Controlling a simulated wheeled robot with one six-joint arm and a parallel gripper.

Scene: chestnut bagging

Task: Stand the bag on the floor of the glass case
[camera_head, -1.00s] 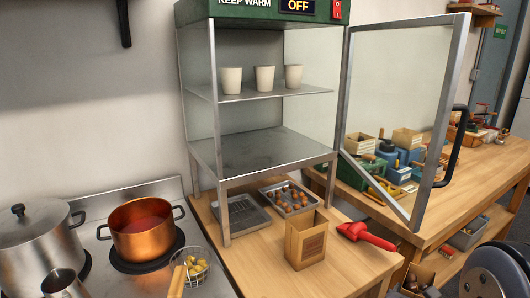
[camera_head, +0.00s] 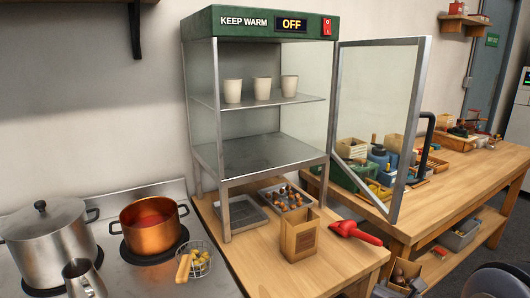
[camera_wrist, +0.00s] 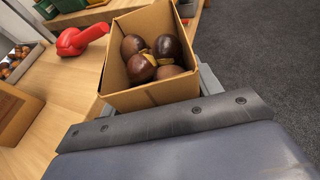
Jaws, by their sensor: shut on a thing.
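The paper bag (camera_wrist: 151,58), open at the top and holding several chestnuts, is gripped by my gripper (camera_wrist: 160,97) in the wrist view. The bag also shows at the lower edge of the head view (camera_head: 404,272), just right of the counter. It looks roughly upright; its base is hidden. The glass case (camera_head: 262,22) stands on the counter, with its glass door (camera_head: 378,120) swung open to the right. The case floor (camera_head: 262,155) is a bare metal plate. My fingertips are mostly hidden by the bag.
Cups (camera_head: 262,88) stand on the case's upper shelf. Below the case are a wire-topped tray (camera_head: 241,214) and a chestnut tray (camera_head: 285,195). Pots (camera_head: 153,222) are on the stove at left.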

